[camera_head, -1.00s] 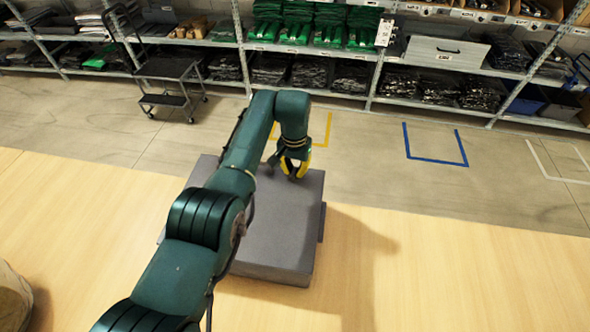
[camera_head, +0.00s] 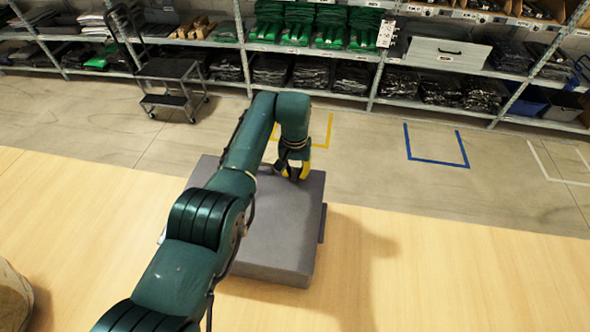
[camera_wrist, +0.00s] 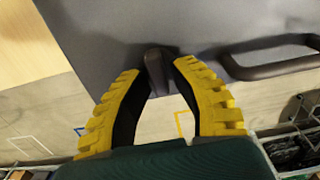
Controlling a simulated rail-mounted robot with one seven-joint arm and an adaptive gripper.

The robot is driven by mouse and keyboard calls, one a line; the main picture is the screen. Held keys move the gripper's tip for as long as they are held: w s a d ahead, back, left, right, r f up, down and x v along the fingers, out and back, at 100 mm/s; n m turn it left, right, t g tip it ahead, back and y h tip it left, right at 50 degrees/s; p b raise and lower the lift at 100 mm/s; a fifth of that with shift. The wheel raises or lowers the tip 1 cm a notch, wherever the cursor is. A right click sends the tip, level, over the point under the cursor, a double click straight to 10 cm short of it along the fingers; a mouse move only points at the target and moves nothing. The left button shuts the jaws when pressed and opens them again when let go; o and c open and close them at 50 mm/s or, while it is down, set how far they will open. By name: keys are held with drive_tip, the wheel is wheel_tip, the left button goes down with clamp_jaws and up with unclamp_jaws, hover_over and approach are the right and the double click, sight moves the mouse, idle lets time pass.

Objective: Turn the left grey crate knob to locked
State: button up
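The grey crate (camera_head: 270,235) sits at the far edge of the wooden table in the head view. My gripper (camera_head: 294,178), with yellow-and-black fingers, is low over its far right part. In the wrist view my gripper (camera_wrist: 157,68) has its fingers apart, one on each side of a small dark grey knob (camera_wrist: 156,66) on the crate's surface (camera_wrist: 110,35). The right finger is very close to the knob; contact is unclear. A dark bar handle (camera_wrist: 268,71) lies to the right of the knob. My gripper hides the knob in the head view. I cannot read its lock marking.
The wooden table (camera_head: 430,275) is clear to the right of the crate. A round object (camera_head: 14,300) stands at the left edge. Beyond the table are floor markings, a step cart (camera_head: 172,85) and stocked shelves (camera_head: 350,52).

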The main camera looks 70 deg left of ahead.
sight(295, 170)
drive_tip(key=shift+o, duration=1.2)
drive_tip(key=shift+r, duration=0.1)
wheel_tip(295, 170, up, 12)
